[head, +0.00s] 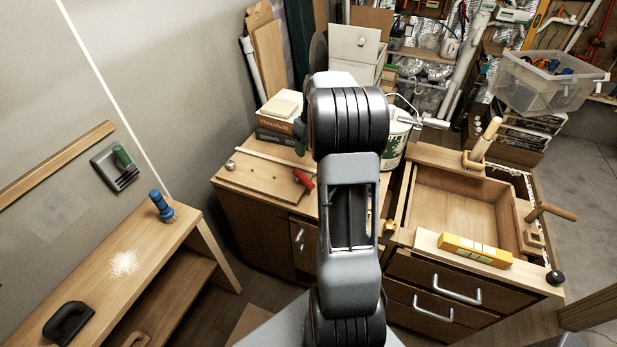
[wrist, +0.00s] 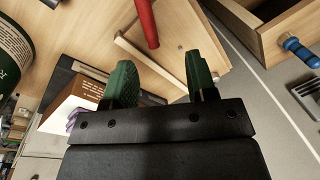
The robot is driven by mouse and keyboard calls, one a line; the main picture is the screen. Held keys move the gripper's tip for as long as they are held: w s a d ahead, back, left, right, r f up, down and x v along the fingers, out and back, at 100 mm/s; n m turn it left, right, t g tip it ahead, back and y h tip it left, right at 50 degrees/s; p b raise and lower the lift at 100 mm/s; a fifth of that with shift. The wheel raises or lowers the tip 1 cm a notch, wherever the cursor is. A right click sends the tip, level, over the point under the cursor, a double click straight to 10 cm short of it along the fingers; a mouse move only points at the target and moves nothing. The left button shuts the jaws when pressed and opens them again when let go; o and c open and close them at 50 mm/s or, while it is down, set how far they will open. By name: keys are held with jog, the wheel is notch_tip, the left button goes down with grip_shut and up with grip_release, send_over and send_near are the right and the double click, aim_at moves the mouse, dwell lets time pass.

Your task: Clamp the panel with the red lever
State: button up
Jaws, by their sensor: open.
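The red lever (head: 304,180) stands at the right part of the wooden panel (head: 255,181), which lies on the workbench. In the wrist view the red lever (wrist: 147,20) shows at the top, beyond the fingertips and roughly in line with the gap between them. The light wood panel (wrist: 185,28) lies behind it. My gripper (wrist: 161,82) is open, its two green fingers apart with nothing between them. It is clear of the lever. In the head view my arm hides most of the gripper. The clamp's working end cannot be made out.
A wood strip (head: 277,161) crosses the panel. A paint can (head: 397,140) is right of my arm.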

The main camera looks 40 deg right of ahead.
aim_at(309, 181)
notch_tip(309, 181, down, 15)
jog(key=shift+w+d+f+p, duration=0.1)
jog(key=shift+d+p, duration=0.05)
jog(key=shift+p, duration=1.1)
grip_shut()
